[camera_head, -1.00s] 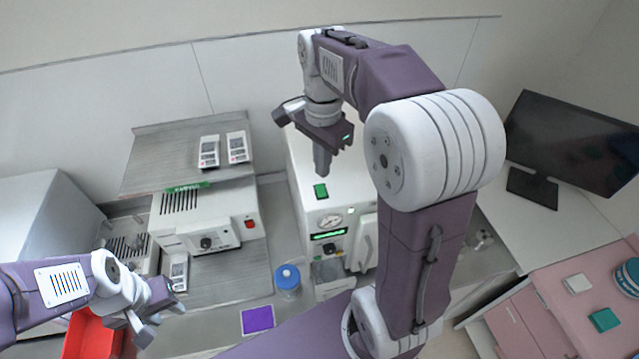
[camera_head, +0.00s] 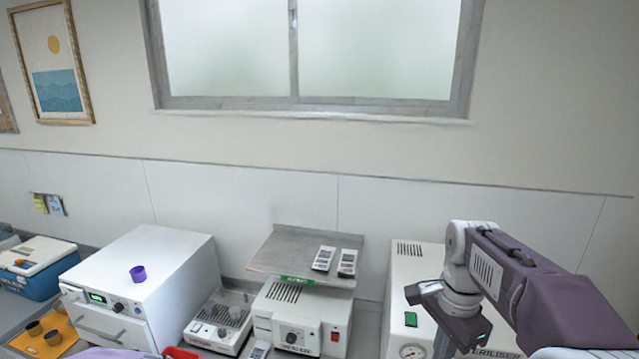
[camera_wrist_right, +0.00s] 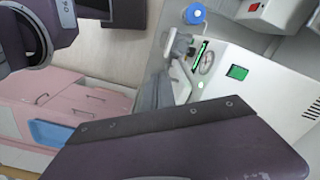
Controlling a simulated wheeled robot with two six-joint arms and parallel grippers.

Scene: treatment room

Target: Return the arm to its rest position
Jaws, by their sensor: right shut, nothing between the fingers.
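My right arm comes in from the right in the head view, purple and white, raised with its elbow near the right edge. My right gripper (camera_head: 444,342) hangs down in front of the white steriliser (camera_head: 408,268), shut and empty. In the right wrist view a dark purple part of my own arm fills the lower middle, and the steriliser (camera_wrist_right: 265,70) with its green switch shows beyond it. My left gripper is not in view; a sliver of purple at the bottom left of the head view looks like my left arm.
A white device with a purple cup (camera_head: 138,273) stands left. A blue-lidded container (camera_wrist_right: 194,13) and pink drawers (camera_wrist_right: 80,95) show in the wrist view. The wall and window area above is clear.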

